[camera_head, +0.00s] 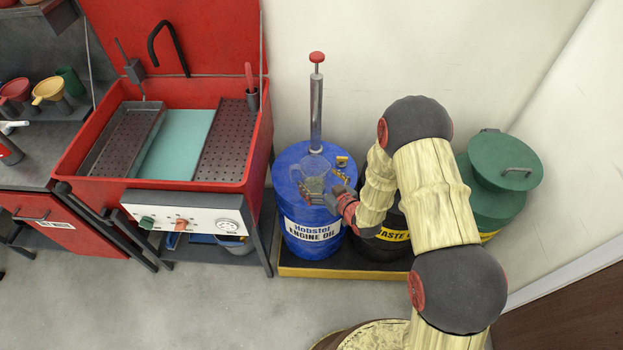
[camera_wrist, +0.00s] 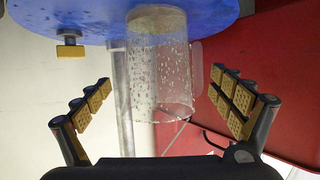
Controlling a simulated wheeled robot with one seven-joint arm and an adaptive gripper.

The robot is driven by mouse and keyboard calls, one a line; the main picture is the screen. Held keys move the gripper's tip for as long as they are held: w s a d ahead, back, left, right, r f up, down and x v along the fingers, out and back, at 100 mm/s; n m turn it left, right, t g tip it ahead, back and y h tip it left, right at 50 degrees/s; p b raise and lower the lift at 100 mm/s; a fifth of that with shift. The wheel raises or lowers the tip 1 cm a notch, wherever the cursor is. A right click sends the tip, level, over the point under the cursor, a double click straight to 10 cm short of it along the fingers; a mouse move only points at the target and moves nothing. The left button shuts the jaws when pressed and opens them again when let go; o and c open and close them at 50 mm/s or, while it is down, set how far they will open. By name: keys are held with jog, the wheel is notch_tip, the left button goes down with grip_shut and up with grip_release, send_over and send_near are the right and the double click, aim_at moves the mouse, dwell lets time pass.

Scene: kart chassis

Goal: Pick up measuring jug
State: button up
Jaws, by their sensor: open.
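The measuring jug (camera_head: 313,184) is clear and see-through, and stands on top of the blue engine oil drum (camera_head: 310,233). In the wrist view the jug (camera_wrist: 158,70) appears between the two fingers, with its base against the blue drum top (camera_wrist: 75,18). My gripper (camera_head: 328,187) is open beside the jug in the head view. In the wrist view my gripper (camera_wrist: 160,100) has its fingers apart on both sides of the jug, with visible gaps.
A pump (camera_head: 316,105) with a red knob rises from the drum just behind the jug. A yellow cap (camera_head: 342,161) sits on the drum top. A black waste drum (camera_head: 385,247) and green drum (camera_head: 492,190) stand right; a red parts washer (camera_head: 255,150) stands left.

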aim_at(308, 169)
jog(key=b+x, duration=0.1)
jog(key=x, duration=0.3)
jog(key=shift+w, duration=0.3)
jog(key=shift+c, duration=0.5)
jog(key=c, duration=1.5)
jog(key=shift+r, duration=0.15)
